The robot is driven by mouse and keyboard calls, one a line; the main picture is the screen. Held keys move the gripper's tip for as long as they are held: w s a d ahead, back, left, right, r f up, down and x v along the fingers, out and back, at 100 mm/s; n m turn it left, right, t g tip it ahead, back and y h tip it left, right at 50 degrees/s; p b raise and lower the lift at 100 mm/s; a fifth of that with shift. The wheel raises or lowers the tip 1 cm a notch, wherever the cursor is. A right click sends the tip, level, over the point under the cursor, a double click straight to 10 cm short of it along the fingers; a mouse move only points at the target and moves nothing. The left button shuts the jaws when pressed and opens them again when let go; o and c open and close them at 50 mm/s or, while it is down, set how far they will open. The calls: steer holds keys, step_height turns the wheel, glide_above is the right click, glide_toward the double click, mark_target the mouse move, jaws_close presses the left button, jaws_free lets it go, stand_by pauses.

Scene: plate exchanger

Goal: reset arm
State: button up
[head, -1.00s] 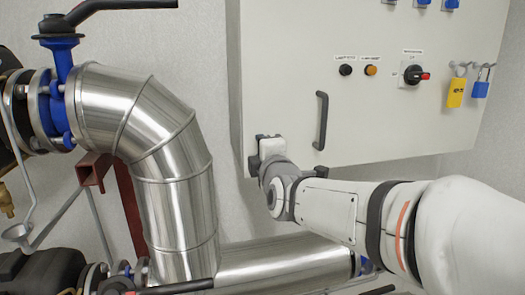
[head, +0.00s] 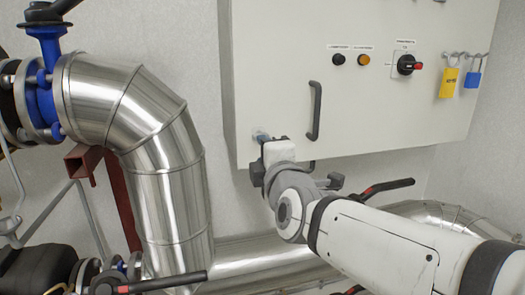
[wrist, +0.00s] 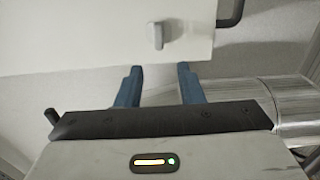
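My gripper (wrist: 158,78) shows in the wrist view with its two blue fingers apart and nothing between them. Beyond the fingertips, in the wrist view, is the lower part of a pale cabinet (wrist: 80,30) with a small grey latch knob (wrist: 155,36). In the head view my gripper (head: 262,140) is in front of the cabinet's lower left corner, left of the dark door handle (head: 315,110). My wrist hides most of the fingers there, and I cannot tell whether they touch the cabinet.
A large silver pipe (head: 165,150) bends down at the left and runs low behind my arm. A blue valve (head: 48,60) is at the upper left.

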steer(key=shift+f, duration=0.1)
steer(key=s+d+f+m+g+h, duration=0.2)
steer(key=s+d+f+m+g, duration=0.5)
steer(key=s+f+m, duration=0.2)
steer(key=s+d+f+m+g+h, duration=0.3)
steer(key=s+d+f+m+g, duration=0.4)
steer(key=f+m, duration=0.5)
step_height(320, 180, down, 2)
steer(key=shift+s+d+f, duration=0.1)
steer(key=shift+s+d, duration=0.6)
steer(key=shift+s, duration=0.45)
